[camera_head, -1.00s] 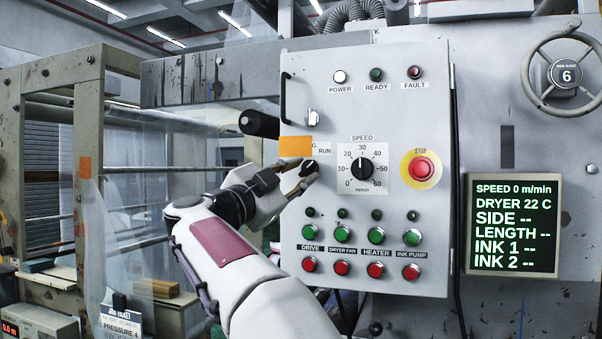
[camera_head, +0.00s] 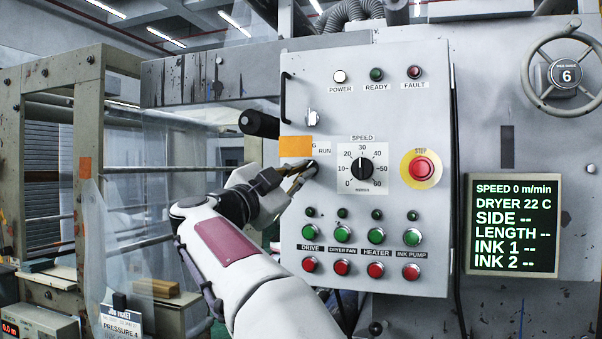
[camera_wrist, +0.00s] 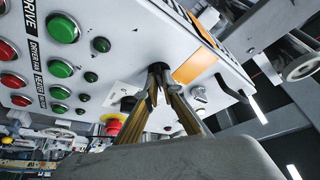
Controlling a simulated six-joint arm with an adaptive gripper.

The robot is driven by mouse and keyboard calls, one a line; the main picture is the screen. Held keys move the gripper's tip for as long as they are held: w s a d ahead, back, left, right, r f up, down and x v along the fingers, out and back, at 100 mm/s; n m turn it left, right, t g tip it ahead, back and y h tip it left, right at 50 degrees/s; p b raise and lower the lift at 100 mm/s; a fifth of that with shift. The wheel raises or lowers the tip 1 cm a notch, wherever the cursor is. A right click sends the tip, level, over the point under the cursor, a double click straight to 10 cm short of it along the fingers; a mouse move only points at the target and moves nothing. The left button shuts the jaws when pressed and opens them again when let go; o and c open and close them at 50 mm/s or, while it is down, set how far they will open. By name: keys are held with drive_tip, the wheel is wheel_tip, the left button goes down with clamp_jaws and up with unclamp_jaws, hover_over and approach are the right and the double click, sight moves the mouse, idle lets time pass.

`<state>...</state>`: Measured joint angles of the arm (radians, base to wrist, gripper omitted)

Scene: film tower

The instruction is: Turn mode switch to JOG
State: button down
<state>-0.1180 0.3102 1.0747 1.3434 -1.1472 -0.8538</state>
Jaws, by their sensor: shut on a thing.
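The mode switch (camera_head: 312,164) is a small dark knob at the left of the grey control panel, below the RUN label (camera_head: 324,151). Only a little of it shows past the fingers, so I cannot read its pointer. An orange patch (camera_head: 295,146) covers part of the switch's lettering; a "G" shows at its right edge. My gripper (camera_head: 308,172) reaches the switch from the lower left, its brown fingers closed on the knob. In the wrist view the fingertips (camera_wrist: 159,70) meet at the panel face and mostly hide the knob.
The speed dial (camera_head: 361,168) sits close right of the switch, then the red STOP button (camera_head: 421,168). Green and red buttons (camera_head: 342,235) lie below. A black handle (camera_head: 259,124) juts out at the upper left. The screen (camera_head: 513,225) reads SPEED 0.

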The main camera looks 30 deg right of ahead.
drive_tip(key=shift+n+t, duration=0.3)
drive_tip(key=n+t, duration=0.1)
drive_tip(key=n, duration=0.2)
drive_tip(key=n+t+y, duration=0.1)
drive_tip(key=n+t, duration=0.1)
drive_tip(key=n, duration=0.2)
drive_tip(key=n+t+y, duration=0.1)
drive_tip(key=n, duration=0.3)
drive_tip(key=shift+s+d+f+t, duration=0.1)
drive_tip(key=shift+s+d+t, duration=0.1)
drive_tip(key=shift+t, duration=0.2)
drive_tip(key=shift+n+y, duration=0.3)
drive_tip(key=shift+n, duration=0.1)
drive_tip(key=c, duration=2.2)
unclamp_jaws()
drive_tip(key=shift+s+a+f, duration=0.1)
drive_tip(key=shift+v, duration=5.85)
